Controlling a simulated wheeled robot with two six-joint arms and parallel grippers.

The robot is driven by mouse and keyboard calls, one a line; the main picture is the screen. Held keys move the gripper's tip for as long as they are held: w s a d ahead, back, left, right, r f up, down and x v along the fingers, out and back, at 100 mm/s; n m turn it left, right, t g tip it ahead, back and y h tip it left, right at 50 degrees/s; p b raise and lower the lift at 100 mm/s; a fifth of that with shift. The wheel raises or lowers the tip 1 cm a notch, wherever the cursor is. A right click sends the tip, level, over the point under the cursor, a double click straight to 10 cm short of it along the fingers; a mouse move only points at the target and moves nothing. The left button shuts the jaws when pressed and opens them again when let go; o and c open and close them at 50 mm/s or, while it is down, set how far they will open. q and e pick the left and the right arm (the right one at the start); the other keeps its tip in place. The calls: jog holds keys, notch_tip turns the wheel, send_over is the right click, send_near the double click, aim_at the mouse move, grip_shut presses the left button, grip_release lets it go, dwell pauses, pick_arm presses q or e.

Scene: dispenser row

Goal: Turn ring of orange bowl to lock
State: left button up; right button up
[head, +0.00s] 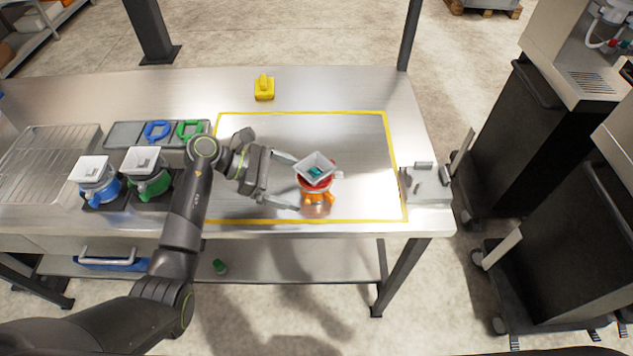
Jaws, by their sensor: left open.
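The orange bowl (318,198) stands inside the yellow-outlined area of the steel table. A red ring (316,185) sits on it, under a square white hopper (313,166) with something teal inside. The hopper looks tilted or turned relative to the table edges. My left gripper (298,183) comes in from the left with its fingers spread, one toward the back and one toward the front of the orange unit. I cannot tell whether a finger touches it. My right gripper is not in view.
Blue (97,182) and green (147,174) dispensers stand at the left, before a grey tray (125,134) with blue and green rings. A yellow piece (264,88) lies at the back. A grey fixture (428,183) sits at the right edge. The outlined area's right part is clear.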

aim_at(304, 187)
pick_arm(q)
jog(key=b+x, duration=0.2)
jog(key=x, duration=0.2)
jog(key=shift+w+f, duration=0.1)
jog(key=shift+f, duration=0.15)
jog(key=shift+b+x, duration=0.8)
jog(key=shift+d+r, duration=0.1)
jog(key=shift+r, duration=0.1)
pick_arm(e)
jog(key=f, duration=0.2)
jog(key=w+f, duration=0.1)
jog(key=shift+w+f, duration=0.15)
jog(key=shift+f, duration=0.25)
